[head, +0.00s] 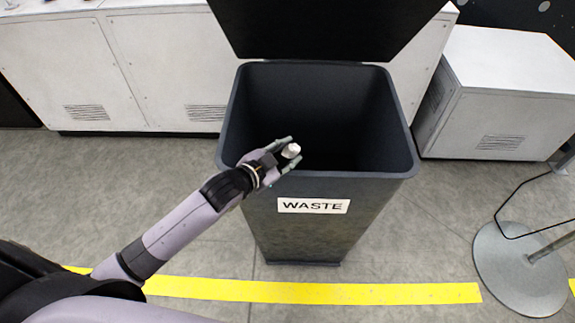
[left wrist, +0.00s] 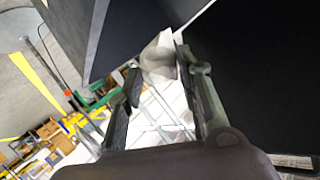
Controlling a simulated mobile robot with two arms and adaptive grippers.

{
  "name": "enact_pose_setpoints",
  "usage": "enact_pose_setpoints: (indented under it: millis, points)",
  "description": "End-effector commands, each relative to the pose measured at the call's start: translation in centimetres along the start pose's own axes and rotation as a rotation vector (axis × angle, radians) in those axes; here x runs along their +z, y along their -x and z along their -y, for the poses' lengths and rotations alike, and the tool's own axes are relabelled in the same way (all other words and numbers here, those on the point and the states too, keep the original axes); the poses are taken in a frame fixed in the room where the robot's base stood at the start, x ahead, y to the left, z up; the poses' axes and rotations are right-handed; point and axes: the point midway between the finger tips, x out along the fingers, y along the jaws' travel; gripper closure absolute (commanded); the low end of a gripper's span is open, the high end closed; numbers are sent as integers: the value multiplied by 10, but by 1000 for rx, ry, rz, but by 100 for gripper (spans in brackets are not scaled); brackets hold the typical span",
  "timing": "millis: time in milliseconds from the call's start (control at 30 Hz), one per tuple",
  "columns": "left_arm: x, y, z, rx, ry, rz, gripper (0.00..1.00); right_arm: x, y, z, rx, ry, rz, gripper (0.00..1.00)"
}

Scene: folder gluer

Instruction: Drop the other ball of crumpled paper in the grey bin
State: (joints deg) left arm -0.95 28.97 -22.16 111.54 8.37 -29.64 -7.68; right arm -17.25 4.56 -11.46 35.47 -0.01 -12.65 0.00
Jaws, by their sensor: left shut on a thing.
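The grey bin (head: 345,225) stands on the floor with its lid (head: 330,25) raised and a WASTE label on its front. My left gripper (head: 287,152) reaches in from the left over the bin's front rim, near its left part. It is shut on a ball of crumpled paper (head: 291,150), which is small and white. In the left wrist view the paper ball (left wrist: 159,58) sits at the fingertips of the gripper (left wrist: 155,75), with dark bin surfaces around it. The bin's bottom is in dark shadow. My right gripper is in neither view.
White machine cabinets (head: 165,65) stand behind the bin, and a white box-shaped unit (head: 500,95) is at the right. A round grey stand base (head: 522,275) with a pole is at the lower right. A yellow floor line (head: 330,293) runs in front of the bin.

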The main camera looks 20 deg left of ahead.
Motion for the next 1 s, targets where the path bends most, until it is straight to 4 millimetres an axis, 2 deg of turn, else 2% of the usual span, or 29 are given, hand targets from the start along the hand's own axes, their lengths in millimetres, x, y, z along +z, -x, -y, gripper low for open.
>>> enact_pose_setpoints:
  millis: [33, 600, 800, 1000]
  points:
    - [4, -9, 4, -2, -3, -3, 81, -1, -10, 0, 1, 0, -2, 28]
    - [19, -75, 50, -2, -2, 0, 81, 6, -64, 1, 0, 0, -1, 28]
    - [20, -87, 59, -1, -1, 1, 81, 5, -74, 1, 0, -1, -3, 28]
    - [18, -89, 62, 0, 0, 0, 81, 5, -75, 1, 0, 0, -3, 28]
